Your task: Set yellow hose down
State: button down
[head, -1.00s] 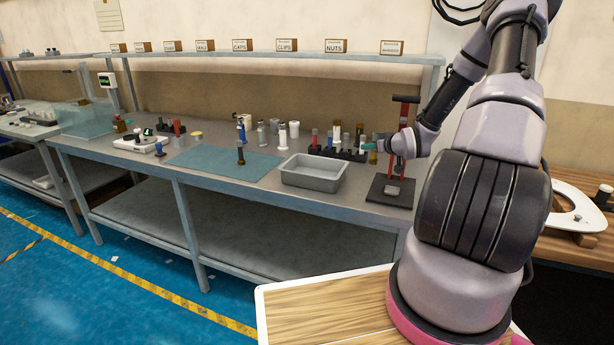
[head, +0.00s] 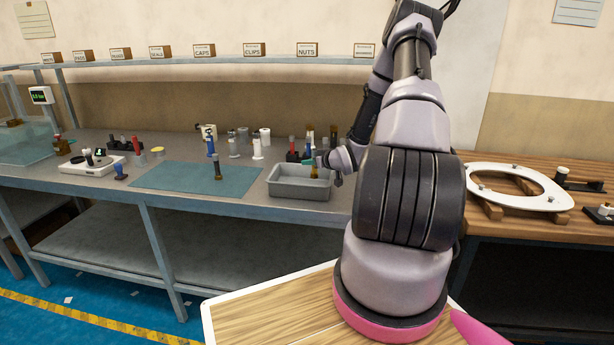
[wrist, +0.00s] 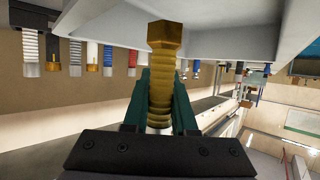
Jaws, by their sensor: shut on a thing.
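The yellow hose (wrist: 163,70) is a short ribbed golden piece with a hex-shaped end. In the wrist view it stands between the teal fingers of my gripper (wrist: 158,112), which are shut on it. In the head view my gripper (head: 312,157) is over the right part of the grey tray (head: 303,194), and the hose (head: 315,171) is a small yellowish shape below the fingers. I cannot tell whether the hose touches the tray. My forearm hides what lies just right of the tray.
A dark fitting stands on the teal mat (head: 198,179), left of the tray. Several bottles and fittings stand behind the tray. A white scale (head: 92,163) is at the left. The mat is mostly clear.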

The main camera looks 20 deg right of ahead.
aim_at(315, 172)
jog(key=shift+f, duration=2.25)
jog(key=c, duration=0.7)
grip_release()
jog(key=shift+f, duration=0.15)
